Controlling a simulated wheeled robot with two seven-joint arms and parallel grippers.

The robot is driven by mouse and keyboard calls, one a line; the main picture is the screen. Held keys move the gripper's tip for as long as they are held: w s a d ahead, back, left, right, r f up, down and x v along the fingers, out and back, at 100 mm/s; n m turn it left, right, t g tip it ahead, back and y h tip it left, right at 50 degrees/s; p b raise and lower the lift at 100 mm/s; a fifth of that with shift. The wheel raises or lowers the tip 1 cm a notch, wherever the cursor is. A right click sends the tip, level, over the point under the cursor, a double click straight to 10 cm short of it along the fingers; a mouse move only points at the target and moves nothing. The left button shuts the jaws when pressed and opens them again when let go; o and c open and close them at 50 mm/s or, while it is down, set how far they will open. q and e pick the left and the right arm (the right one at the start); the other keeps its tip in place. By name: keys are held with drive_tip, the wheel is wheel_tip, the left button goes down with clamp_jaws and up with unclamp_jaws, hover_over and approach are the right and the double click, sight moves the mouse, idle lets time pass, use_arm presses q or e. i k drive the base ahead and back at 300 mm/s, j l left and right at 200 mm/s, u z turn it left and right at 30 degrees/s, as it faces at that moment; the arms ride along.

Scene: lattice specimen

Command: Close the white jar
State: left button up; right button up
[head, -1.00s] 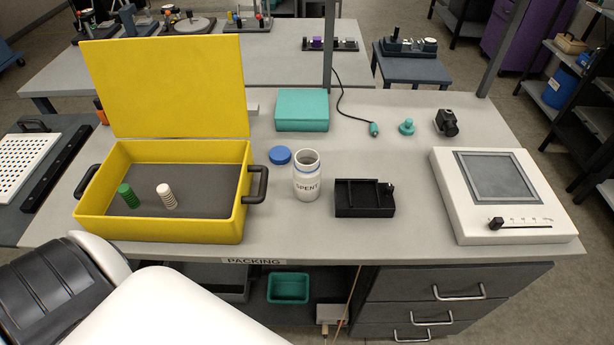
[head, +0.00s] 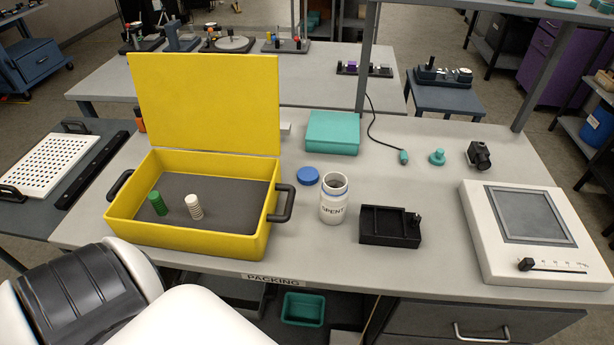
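The white jar (head: 333,203) stands upright on the packing bench, with its mouth open and the word SPENT on its front. A blue lid (head: 307,176) lies flat on the bench just behind and left of the jar, apart from it. Part of my arm shows at the lower left, in front of the bench. Neither of my grippers is in the head view.
An open yellow case (head: 190,245) with a green and a white ribbed piece stands left of the jar. A black tray (head: 390,227) sits close right of it. A teal box (head: 332,132) is behind, and a white screen device (head: 535,235) is far right.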

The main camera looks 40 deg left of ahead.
sight(334, 191)
drive_tip(key=l+u, duration=0.1)
drive_tip(key=u, duration=0.25)
drive_tip(key=l+u, duration=0.1)
drive_tip(key=u, duration=0.25)
drive_tip(key=l+u, duration=0.1)
drive_tip(key=u, duration=0.25)
